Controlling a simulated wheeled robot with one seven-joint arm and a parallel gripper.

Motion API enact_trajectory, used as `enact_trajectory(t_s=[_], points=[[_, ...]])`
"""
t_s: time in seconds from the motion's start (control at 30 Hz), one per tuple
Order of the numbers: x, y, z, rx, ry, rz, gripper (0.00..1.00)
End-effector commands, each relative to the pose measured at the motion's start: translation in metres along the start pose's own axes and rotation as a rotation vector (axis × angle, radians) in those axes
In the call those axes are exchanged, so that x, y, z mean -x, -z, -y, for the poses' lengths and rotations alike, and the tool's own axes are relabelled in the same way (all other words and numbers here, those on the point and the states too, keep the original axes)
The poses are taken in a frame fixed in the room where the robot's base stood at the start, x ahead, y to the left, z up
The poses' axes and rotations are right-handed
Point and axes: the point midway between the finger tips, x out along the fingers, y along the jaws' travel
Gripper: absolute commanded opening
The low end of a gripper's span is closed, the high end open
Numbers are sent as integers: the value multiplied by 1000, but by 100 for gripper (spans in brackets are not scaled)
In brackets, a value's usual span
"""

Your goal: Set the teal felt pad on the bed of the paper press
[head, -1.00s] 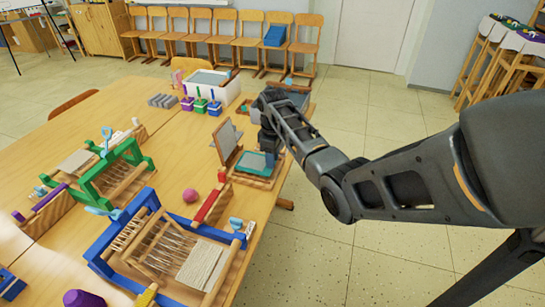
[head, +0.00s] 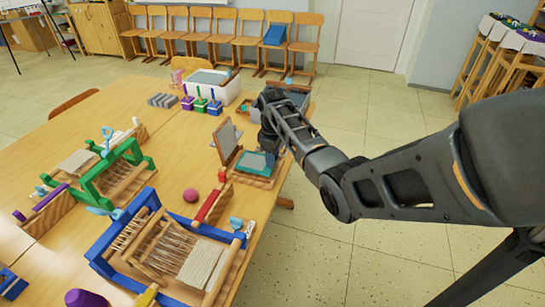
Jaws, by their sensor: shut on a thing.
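The paper press is a low wooden frame (head: 256,184) with an upright hinged board (head: 227,141), at the table's right edge in the head view. The teal felt pad (head: 241,166) shows as a teal border around a greyish middle, over the press bed. My gripper (head: 269,158) points down at the pad's right side and is shut on it. The fingertips are small and dark, and partly hidden by the wrist. I cannot tell whether the pad rests fully on the bed or is just above it.
A blue loom (head: 104,262), a green loom (head: 144,163), a red bar (head: 211,204) and a pink ball (head: 190,195) are nearer on the table. A grey tub (head: 290,100) and a white bin (head: 208,90) stand behind the press. Open floor lies to the right.

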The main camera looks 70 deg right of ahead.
Motion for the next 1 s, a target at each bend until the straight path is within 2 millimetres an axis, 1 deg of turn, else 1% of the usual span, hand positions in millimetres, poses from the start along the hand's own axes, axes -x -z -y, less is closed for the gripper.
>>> enact_trajectory(t_s=[0.33, 1.0], points=[[-1, 0, 0, 0, 0, 0, 6], [-12, 0, 0, 0, -1, 0, 6]])
